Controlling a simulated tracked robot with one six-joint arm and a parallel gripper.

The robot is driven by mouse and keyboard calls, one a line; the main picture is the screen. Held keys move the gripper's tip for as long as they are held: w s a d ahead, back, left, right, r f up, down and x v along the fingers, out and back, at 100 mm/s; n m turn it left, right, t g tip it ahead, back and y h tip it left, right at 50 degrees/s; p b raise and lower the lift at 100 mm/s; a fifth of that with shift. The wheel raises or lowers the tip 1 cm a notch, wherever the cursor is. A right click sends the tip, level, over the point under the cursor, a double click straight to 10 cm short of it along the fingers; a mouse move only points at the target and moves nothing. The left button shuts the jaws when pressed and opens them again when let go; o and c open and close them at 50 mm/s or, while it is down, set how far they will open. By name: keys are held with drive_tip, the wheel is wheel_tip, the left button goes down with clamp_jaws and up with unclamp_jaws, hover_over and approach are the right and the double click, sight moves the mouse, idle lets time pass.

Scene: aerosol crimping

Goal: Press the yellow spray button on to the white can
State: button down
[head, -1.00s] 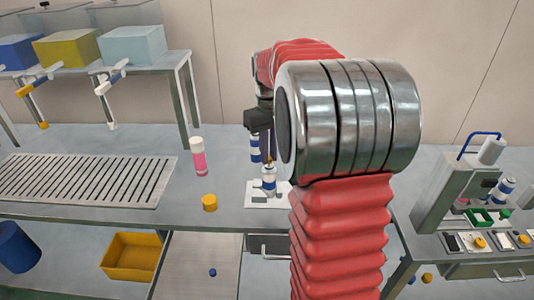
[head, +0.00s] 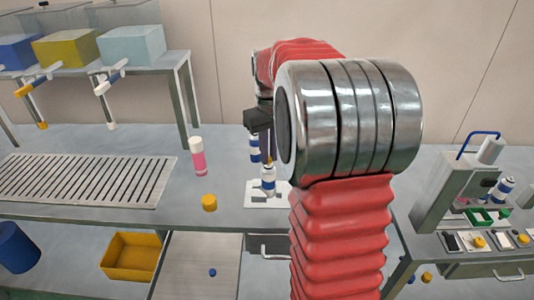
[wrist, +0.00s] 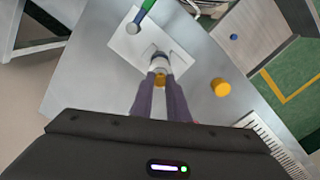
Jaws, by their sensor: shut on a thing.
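The white can (head: 268,182) with a blue band stands upright on a white plate (head: 252,198) on the bench. In the wrist view its top (wrist: 158,62) shows just beyond my fingertips. My gripper (wrist: 160,84) is shut on the small yellow spray button (wrist: 160,77), held over the can's top. The button appears at or very close to the can's top; I cannot tell whether it is seated. In the head view my gripper (head: 269,158) is above the can, partly hidden by my arm.
A yellow cap (head: 209,202) and a pink can with a white top (head: 198,156) stand left of the plate. Another blue-banded can (head: 254,148) is behind. A slatted grate (head: 85,180) lies at left, and a press station (head: 450,190) stands at right.

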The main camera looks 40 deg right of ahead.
drive_tip(key=c, duration=1.1)
unclamp_jaws()
drive_tip(key=shift+r, duration=0.15)
drive_tip(key=shift+r, duration=3.35)
drive_tip(key=shift+c, duration=0.3)
